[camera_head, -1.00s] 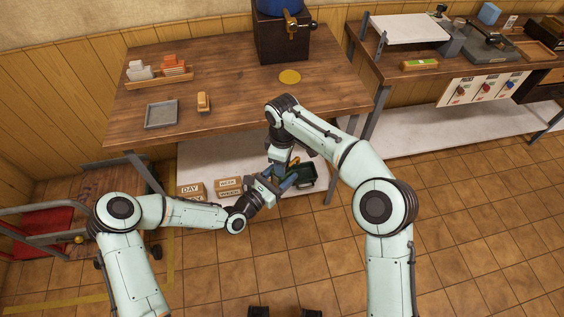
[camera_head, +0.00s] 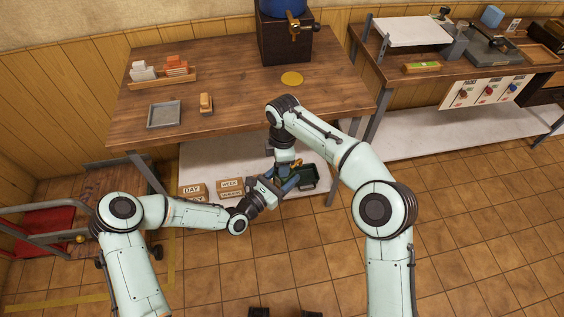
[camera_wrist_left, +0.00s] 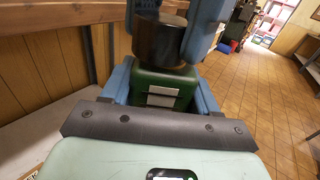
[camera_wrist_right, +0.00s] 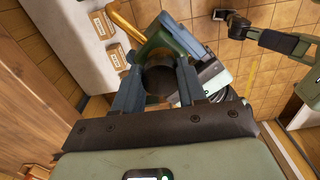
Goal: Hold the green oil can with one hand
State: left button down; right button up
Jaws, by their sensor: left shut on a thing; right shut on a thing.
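The green oil can (camera_wrist_left: 180,82) is between the blue fingers of my left gripper (camera_wrist_left: 160,88), which is shut on its green body. A dark round top (camera_wrist_left: 158,40) sits directly above the body. My right gripper (camera_wrist_right: 158,88) is shut on this dark top, which also shows in the right wrist view (camera_wrist_right: 158,78). A yellow spout-like part (camera_wrist_right: 125,28) sticks out beyond the can. In the head view, my left gripper (camera_head: 283,187) and right gripper (camera_head: 285,163) meet in front of the table, and they mostly hide the can.
The wooden table (camera_head: 230,75) stands behind the grippers. A grey tray (camera_head: 164,114) lies on the tabletop.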

jog(key=shift+r, duration=0.1)
jog(key=shift+r, duration=1)
